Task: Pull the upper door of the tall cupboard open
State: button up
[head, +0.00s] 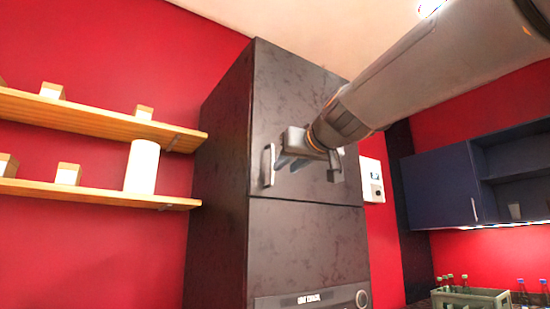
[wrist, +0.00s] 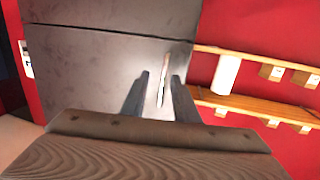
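The tall dark cupboard (head: 220,170) stands in the middle of the head view. Its upper door (head: 290,85) looks shut, flush with the front above a seam. A pale vertical handle (head: 268,166) sits near the door's left edge, low down. My gripper (head: 284,162) is in front of the door, its fingers just right of the handle in the head view. In the wrist view my gripper (wrist: 159,77) is open, and the handle (wrist: 163,89) shows in the gap between the two fingers. I cannot tell whether either finger touches it.
Two wooden shelves (head: 90,118) with small blocks and a white cylinder (head: 142,166) are on the red wall left of the cupboard. A blue wall cabinet (head: 436,190) hangs at the right. A crate of bottles (head: 472,302) stands low at the right.

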send_near(273, 158)
jog(key=w, duration=0.1)
jog(key=shift+t+y, duration=0.3)
jog(key=shift+f+p+x, duration=0.1)
jog(key=shift+p+x, duration=0.6)
jog(key=shift+x, duration=1.25)
jog(key=shift+f+p+x, duration=0.15)
jog(key=shift+p+x, duration=0.5)
jog(key=shift+x, duration=1.25)
grip_shut()
